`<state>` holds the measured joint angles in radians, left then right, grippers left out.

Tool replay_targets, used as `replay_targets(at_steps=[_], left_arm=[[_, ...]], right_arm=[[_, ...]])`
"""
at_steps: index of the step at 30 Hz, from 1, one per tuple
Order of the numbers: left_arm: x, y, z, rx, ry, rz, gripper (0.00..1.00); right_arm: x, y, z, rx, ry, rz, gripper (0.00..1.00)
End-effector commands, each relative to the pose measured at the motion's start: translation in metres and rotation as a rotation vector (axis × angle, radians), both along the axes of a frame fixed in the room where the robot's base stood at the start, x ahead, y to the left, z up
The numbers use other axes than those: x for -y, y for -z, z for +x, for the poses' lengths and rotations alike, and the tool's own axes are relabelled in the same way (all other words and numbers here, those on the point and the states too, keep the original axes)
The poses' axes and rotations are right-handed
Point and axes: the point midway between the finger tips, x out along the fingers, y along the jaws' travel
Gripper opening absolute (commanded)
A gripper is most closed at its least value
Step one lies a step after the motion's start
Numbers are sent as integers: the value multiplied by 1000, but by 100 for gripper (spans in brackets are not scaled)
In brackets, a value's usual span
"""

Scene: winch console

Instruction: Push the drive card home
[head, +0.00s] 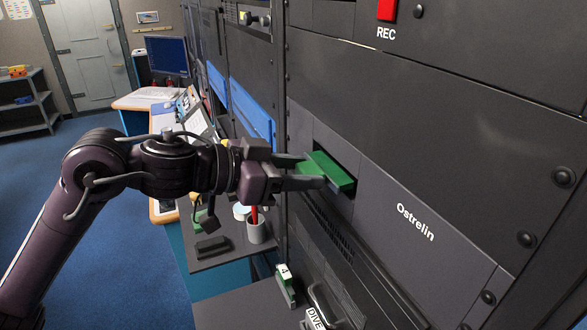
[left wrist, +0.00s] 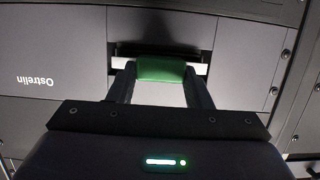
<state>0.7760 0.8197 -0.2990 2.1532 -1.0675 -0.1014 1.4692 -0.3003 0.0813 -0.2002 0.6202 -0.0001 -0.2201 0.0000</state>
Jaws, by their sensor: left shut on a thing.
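The green drive card (head: 334,172) sticks partly out of a dark slot in the grey Ostrelin panel (head: 420,200) in the head view. My left gripper (head: 305,173) comes in from the left, with its fingers on both sides of the card. In the left wrist view the green front of the card (left wrist: 161,70) sits between the two fingers of my left gripper (left wrist: 160,85), in front of the dark slot opening. The card's inner part is hidden in the slot. My right gripper is not in view.
Dark rack panels rise on the right, with a red REC button (head: 387,10) above. Below the slot are a dark shelf (head: 222,256) and a cup (head: 256,230) with a red item. Blue floor (head: 120,255) is open at left.

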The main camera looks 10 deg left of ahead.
Motion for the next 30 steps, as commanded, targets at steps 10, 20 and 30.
replay_targets(at_steps=[10,20,30], left_arm=[[7,-2,5,2,0,-5,15],[14,-3,10,3,1,-4,15],[18,-1,12,2,-1,-2,60]], right_arm=[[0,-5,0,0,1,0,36],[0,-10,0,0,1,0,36],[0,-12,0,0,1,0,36]])
